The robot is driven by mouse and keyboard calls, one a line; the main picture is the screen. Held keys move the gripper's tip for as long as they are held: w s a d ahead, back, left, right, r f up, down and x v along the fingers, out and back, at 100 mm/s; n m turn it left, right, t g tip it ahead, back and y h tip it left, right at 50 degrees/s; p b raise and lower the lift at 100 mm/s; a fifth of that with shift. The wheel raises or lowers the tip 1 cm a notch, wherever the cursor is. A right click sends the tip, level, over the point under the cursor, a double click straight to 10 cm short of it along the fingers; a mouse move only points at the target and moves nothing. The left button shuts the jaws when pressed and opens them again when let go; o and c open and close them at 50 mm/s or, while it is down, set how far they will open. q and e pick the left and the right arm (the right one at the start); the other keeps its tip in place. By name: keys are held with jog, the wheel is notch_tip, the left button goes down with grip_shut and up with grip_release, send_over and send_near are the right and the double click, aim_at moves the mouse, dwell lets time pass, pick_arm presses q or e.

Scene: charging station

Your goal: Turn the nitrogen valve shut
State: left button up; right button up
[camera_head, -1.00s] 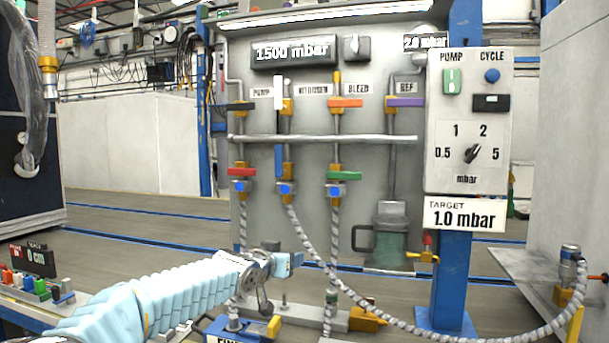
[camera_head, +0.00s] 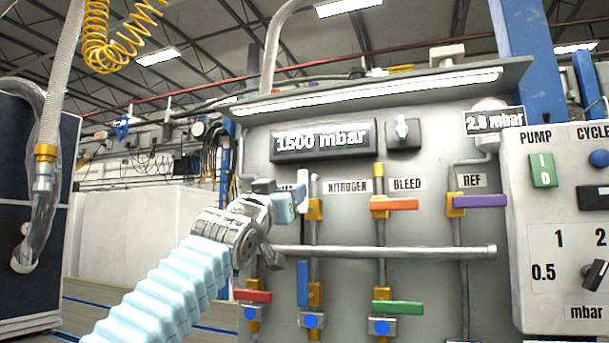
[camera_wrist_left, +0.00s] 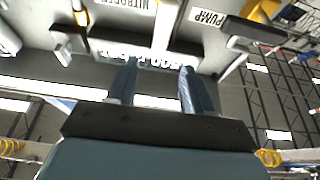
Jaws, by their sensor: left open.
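The nitrogen valve has a white handle (camera_head: 303,188) that stands upright, in line with its pipe, beside a yellow body (camera_head: 314,209) left of the NITROGEN label. In the left wrist view, turned upside down, the white handle (camera_wrist_left: 165,28) shows at the top between the lines of my two fingers. My left gripper (camera_head: 288,204) is open, in front of the panel just left of and close to the handle in the head view. In the wrist view its fingers (camera_wrist_left: 158,72) are apart with nothing visible between them. I cannot tell whether they touch the handle.
The bleed valve's orange handle (camera_head: 395,204) and the ref valve's purple handle (camera_head: 480,200) lie to the right. A horizontal pipe (camera_head: 400,252) runs below. The pump valve is largely hidden behind my gripper in the head view. The gauge (camera_head: 322,141) reads 1500 mbar.

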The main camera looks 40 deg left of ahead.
aim_at(302, 181)
pick_arm(q)
jog(key=p+x, duration=0.1)
jog(key=x, duration=0.1)
jog(key=p+x, duration=0.3)
jog(key=x, duration=0.2)
jog(key=shift+r+p, duration=0.3)
jog(key=shift+p, duration=0.1)
jog(key=shift+w+a+p, duration=0.2)
jog(key=shift+w+p, duration=0.25)
jog(key=shift+w, duration=0.3)
grip_shut()
